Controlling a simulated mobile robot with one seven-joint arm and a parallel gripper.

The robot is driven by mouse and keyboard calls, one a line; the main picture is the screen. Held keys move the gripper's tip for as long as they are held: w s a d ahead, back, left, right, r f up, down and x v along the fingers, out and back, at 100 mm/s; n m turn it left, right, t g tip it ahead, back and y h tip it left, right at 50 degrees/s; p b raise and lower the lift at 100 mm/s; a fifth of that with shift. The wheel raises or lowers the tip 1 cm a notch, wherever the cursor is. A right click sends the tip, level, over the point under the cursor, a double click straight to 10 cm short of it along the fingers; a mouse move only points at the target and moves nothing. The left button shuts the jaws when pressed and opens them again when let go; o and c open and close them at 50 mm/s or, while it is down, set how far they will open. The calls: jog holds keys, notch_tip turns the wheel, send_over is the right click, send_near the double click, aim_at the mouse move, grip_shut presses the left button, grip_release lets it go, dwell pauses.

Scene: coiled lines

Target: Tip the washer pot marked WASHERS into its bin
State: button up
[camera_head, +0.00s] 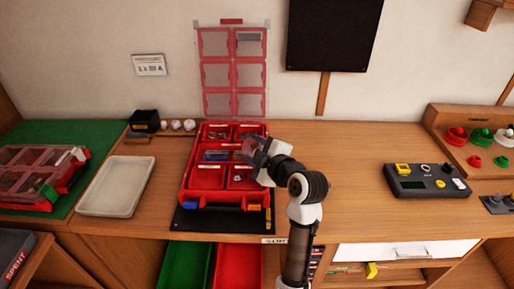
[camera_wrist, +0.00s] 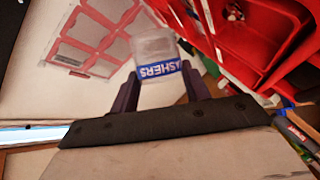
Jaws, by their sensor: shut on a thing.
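The washer pot (camera_wrist: 155,48) is a clear pot with a blue band reading WASHERS. My gripper (camera_wrist: 157,84) is shut on it, one dark finger on each side. In the head view the pot (camera_head: 249,150) is small and partly hidden by my gripper (camera_head: 258,158); it looks tilted to the left, over the right side of an open red case (camera_head: 186,187). The case has several red bins, some with small parts in them; the front left bin (camera_head: 207,177) looks empty. Which bin is for washers I cannot tell. The pot's contents are not clear.
The case stands on a dark mat (camera_head: 225,222) near the table's front edge. A pale tray (camera_head: 117,187) and a second red case (camera_head: 38,176) are to the left. A dark control box (camera_head: 427,181) is to the right, with clear table between.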

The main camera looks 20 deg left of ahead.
jog(key=shift+s+a+f+n+t+b, duration=0.15)
jog(key=shift+f+n+t+b, duration=0.2)
jog(key=shift+n+b, duration=0.6)
jog(key=shift+s+d+f+n+t+b, duration=0.15)
jog(key=shift+n+t+b, duration=0.3)
jog(key=shift+b, duration=0.95)
jog(key=shift+a+b, duration=0.1)
jog(key=shift+b, duration=0.5)
jog(key=n+b, duration=0.2)
jog(key=b, duration=0.2)
jog(key=s+n+t+y+b, duration=0.1)
jog(key=n+b, duration=0.1)
jog(key=b, duration=0.3)
jog(key=shift+a, duration=0.2)
jog(key=n+b, duration=0.1)
jog(key=b, duration=0.2)
jog(key=n+y+b, duration=0.1)
jog(key=n+b, duration=0.1)
jog(key=b, duration=0.1)
jog(key=n+y+b, duration=0.1)
jog(key=b, duration=0.2)
jog(key=shift+s+a+f+t, duration=0.15)
jog(key=shift+s+t, duration=0.25)
jog(key=shift+s+n+b, duration=0.1)
jog(key=shift+n+b, duration=0.4)
dwell(0.3)
